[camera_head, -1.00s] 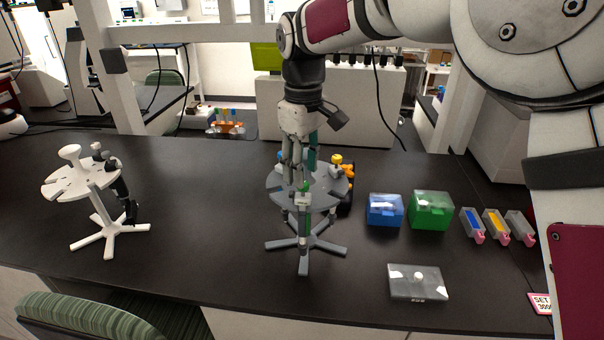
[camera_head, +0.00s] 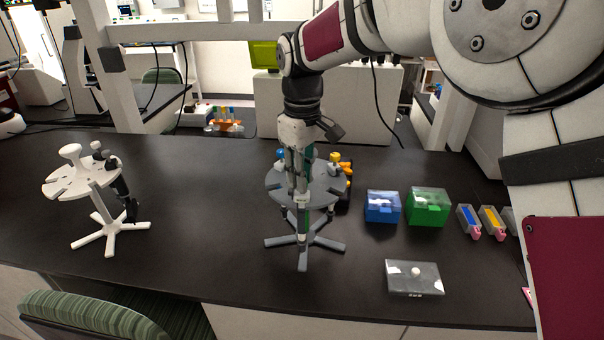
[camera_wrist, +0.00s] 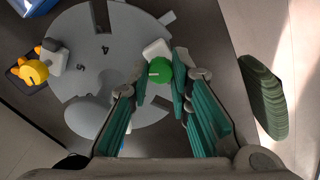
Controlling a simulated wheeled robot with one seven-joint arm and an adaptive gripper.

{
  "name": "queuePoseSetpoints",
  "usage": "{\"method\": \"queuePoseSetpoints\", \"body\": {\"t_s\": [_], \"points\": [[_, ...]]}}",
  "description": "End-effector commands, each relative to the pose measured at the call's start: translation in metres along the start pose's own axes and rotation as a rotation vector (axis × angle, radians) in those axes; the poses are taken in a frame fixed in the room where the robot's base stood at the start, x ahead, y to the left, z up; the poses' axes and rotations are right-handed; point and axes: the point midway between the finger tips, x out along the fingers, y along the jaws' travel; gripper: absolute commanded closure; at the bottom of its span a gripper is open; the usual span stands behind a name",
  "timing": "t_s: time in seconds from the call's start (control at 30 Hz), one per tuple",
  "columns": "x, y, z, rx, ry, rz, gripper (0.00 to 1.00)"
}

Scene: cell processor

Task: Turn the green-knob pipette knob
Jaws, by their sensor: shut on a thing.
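The green knob (camera_wrist: 160,71) tops a pipette (camera_head: 303,222) hanging at the front edge of the grey round pipette stand (camera_head: 330,192). In the wrist view the stand's numbered disc (camera_wrist: 90,84) lies below and left of the knob. My gripper (camera_wrist: 160,82) is shut on the green knob, one teal-padded finger on each side. In the head view my gripper (camera_head: 301,186) points down over the stand's front edge, and its fingers hide the knob.
A yellow-knob pipette (camera_head: 335,158) stands on the same stand's far side. A white stand (camera_head: 72,178) holds a dark pipette at left. Blue (camera_head: 383,208) and green (camera_head: 429,208) boxes and a clear-lidded box (camera_head: 414,278) are at right. The bench between the stands is clear.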

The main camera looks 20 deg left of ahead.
Motion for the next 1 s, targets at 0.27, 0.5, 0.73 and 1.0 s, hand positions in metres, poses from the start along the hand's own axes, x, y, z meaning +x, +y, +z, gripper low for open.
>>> {"method": "queuePoseSetpoints", "body": {"t_s": [0.27,0.5,0.73,1.0], "points": [[-0.001,0.0,0.0,0.075,0.001,0.0,1.0],[-0.001,0.0,0.0,0.074,0.001,0.0,0.61],[0.0,0.0,0.0,0.074,0.001,0.0,0.59],[-0.016,0.0,-0.001,0.074,0.004,0.001,0.59]]}}
